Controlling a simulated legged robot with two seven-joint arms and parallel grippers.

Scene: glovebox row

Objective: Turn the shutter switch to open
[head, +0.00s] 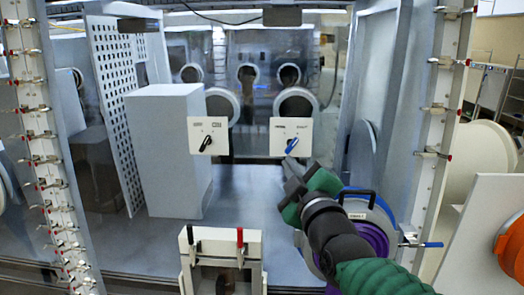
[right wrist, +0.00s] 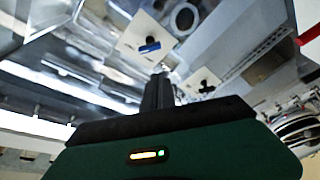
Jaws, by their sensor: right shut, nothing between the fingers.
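Two white switch plates face me in the head view. The right plate (head: 304,129) carries a blue-handled knob (head: 291,145), its handle tilted with the top to the right. The left plate (head: 196,128) carries a black knob (head: 206,144), also tilted. The plate labels are too small to read surely, so I cannot tell which is the shutter switch. My right gripper (head: 291,172) is shut and empty, just below the blue knob and apparently apart from it. In the right wrist view its fingers (right wrist: 158,92) point up near the blue handle (right wrist: 149,48). My left gripper is out of view.
A tall grey box (head: 165,150) stands left on the glovebox floor. A round purple port with a black handle (head: 357,195) lies beside my right arm. A low white fixture with red-tipped and black levers (head: 220,258) stands in front. Clamp-lined posts flank both sides.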

